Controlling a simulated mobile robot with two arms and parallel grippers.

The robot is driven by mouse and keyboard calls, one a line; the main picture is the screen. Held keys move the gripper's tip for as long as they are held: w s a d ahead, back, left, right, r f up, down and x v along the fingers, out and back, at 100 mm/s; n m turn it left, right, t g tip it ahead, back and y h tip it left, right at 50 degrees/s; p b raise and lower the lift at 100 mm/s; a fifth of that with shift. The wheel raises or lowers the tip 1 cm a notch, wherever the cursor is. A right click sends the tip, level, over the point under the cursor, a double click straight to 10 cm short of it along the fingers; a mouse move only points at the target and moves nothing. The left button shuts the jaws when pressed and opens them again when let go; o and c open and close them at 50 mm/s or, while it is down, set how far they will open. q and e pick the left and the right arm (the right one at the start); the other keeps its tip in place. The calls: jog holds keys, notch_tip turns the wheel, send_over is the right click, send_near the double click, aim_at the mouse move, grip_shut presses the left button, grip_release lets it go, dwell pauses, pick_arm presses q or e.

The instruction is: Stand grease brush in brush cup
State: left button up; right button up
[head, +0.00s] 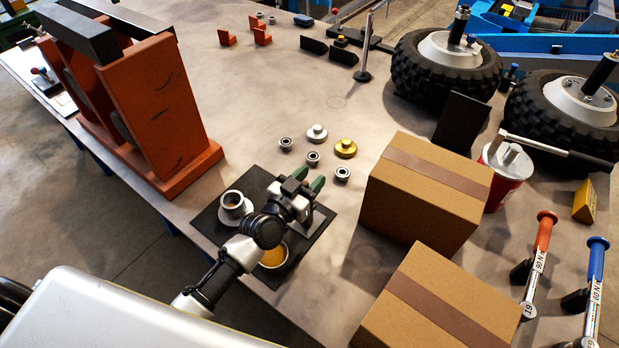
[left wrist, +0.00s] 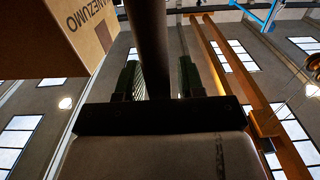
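My left gripper (head: 304,179) is over the dark mat, its two green fingers apart and pointing away from me. In the left wrist view (left wrist: 160,80) a dark round rod (left wrist: 149,40), possibly the grease brush's handle, stands between the fingers, with a gap to the right finger. The brush's bristles are not visible. A grey shape (head: 322,217) beside the gripper is partly hidden by it; I cannot tell whether it is the brush cup. A tin of yellow-brown grease (head: 273,256) is partly behind my left arm. My right gripper is out of view.
A coffee cup (head: 232,200) on a saucer stands on the mat (head: 207,221), left of the gripper. A cardboard box (head: 415,205) stands close on the right, another (head: 440,305) nearer. Small metal parts (head: 313,158) lie beyond. A red press-like frame (head: 165,110) stands left.

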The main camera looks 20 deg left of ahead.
pick_arm(q)
jog(key=shift+o, duration=0.6)
jog(key=shift+s, duration=0.1)
jog(key=b+v, duration=0.1)
jog(key=v, duration=0.9)
jog(key=shift+s+b, duration=0.3)
jog(key=shift+b, duration=0.05)
jog(key=shift+a, duration=0.15)
